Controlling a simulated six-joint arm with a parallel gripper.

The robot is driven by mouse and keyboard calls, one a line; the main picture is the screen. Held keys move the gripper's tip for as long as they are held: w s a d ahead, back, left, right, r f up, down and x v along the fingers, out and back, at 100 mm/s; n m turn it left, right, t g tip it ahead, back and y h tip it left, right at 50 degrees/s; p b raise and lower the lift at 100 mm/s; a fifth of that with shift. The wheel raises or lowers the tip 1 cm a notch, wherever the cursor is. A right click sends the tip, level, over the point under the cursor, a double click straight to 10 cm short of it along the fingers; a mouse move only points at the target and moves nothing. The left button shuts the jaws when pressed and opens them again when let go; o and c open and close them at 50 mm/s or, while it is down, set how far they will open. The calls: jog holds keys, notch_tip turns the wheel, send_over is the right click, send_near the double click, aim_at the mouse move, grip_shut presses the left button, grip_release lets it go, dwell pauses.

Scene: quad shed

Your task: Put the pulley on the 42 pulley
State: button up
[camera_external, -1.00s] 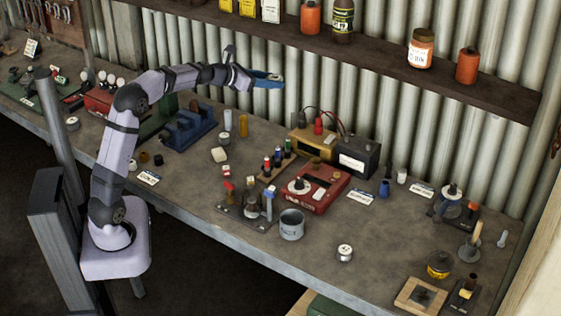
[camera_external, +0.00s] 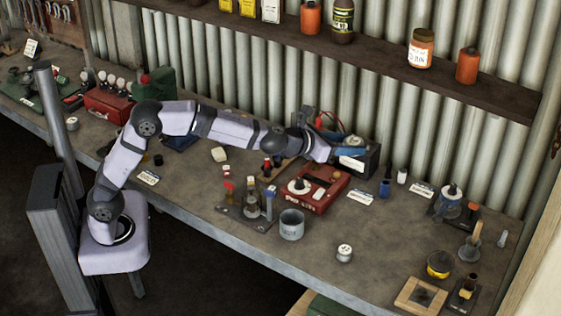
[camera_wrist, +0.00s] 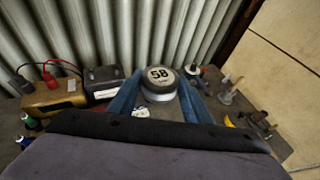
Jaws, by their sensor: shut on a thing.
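In the wrist view a round grey pulley (camera_wrist: 160,76) marked 58 sits between the blue fingers of my gripper (camera_wrist: 160,90), which are shut on it. Its marked face is toward the camera. In the external view my gripper (camera_external: 338,147) is in front of the black box at the back of the bench. The pulley in it cannot be made out there. No pulley marked 42 can be read in either view. A small white spool (camera_external: 344,253) stands near the bench's front edge, its marking too small to read.
A red box with a dial (camera_external: 316,192), a black box (camera_external: 363,160) and a grey tin (camera_external: 291,226) are near my gripper. A stand (camera_external: 451,192), a yellow tub (camera_external: 439,266) and a wooden frame (camera_external: 421,297) are to the right. The front centre-right bench is fairly clear.

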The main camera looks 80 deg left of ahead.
jog(key=s+d, duration=0.3)
jog(key=d, duration=0.5)
jog(key=s+d, duration=0.2)
jog(key=d, duration=0.7)
send_over(340, 251)
notch_tip(340, 251, down, 10)
jog(key=shift+d+f+p, duration=0.1)
jog(key=shift+f+p, duration=1.65)
jog(key=shift+f, duration=3.75)
jog(key=shift+f+b, duration=0.2)
jog(key=shift+b, duration=0.1)
jog(key=o, duration=1.2)
jog(key=shift+c, duration=0.2)
jog(key=shift+r, duration=0.15)
